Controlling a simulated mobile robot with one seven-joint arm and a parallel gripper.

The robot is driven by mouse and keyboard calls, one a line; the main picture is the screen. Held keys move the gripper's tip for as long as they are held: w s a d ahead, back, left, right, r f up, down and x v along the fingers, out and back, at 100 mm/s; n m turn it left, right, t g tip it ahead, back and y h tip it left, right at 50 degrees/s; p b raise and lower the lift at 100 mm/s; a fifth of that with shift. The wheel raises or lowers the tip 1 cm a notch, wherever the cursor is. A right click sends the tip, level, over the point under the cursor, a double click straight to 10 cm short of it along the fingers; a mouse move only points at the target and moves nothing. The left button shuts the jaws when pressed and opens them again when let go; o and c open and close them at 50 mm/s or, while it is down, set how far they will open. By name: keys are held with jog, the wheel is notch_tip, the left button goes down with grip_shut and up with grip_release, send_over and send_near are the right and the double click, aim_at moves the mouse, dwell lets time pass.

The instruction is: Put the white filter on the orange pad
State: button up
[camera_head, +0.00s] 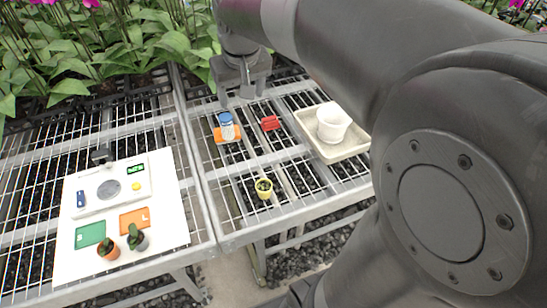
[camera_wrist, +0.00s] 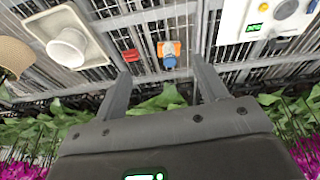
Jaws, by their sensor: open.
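A small item with a blue top and a pale, whitish body (camera_head: 227,128) stands on an orange piece (camera_head: 236,138) on the mesh bench. In the wrist view its blue top (camera_wrist: 170,61) shows against the orange piece (camera_wrist: 169,46). A white, round, pot-like vessel (camera_head: 333,121) sits in a pale tray; I cannot tell which of these two is the filter. An orange pad (camera_head: 132,222) with a pale mark lies on the white board at left. My gripper (camera_head: 236,99) is open and empty above the bench, just behind the blue-topped item; its fingers also show in the wrist view (camera_wrist: 161,77).
The pale tray (camera_head: 325,151) is at right.

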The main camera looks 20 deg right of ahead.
jog(key=s+f+t, duration=0.1)
jog(key=s, duration=0.8)
jog(key=s+f+t, duration=0.1)
jog(key=s+f, duration=0.1)
jog(key=s, duration=0.7)
jog(key=shift+d+f+m, duration=0.15)
jog(key=shift+f+m, duration=0.1)
jog(key=shift+m, duration=0.15)
jog(key=shift+o, duration=0.4)
jog(key=shift+r, duration=0.1)
